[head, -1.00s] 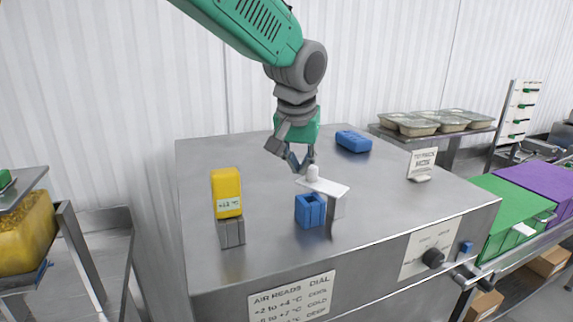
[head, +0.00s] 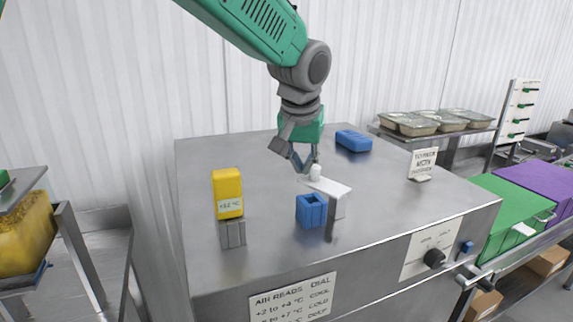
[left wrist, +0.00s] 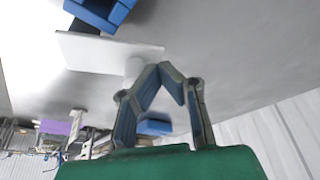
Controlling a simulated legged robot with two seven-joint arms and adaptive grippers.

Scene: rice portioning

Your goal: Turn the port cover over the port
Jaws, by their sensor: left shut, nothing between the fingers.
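The port cover (head: 333,188) is a white flat plate with a white upright knob (head: 316,171), carried at its right end by a grey post. It lies behind and beside the blue square port (head: 311,212), whose opening shows uncovered. In the left wrist view the plate (left wrist: 95,52) and part of the blue port (left wrist: 100,12) show at top left. My left gripper (head: 305,166) is shut and empty, its fingertips (left wrist: 165,72) close beside the knob (left wrist: 133,68). I cannot tell whether they touch. My right gripper is in neither view.
All this stands on a steel cabinet top (head: 270,250). A yellow block (head: 227,193) on a grey base stands at left. A blue block (head: 353,141) lies behind, and a small sign (head: 423,163) stands at right. The front of the top is clear.

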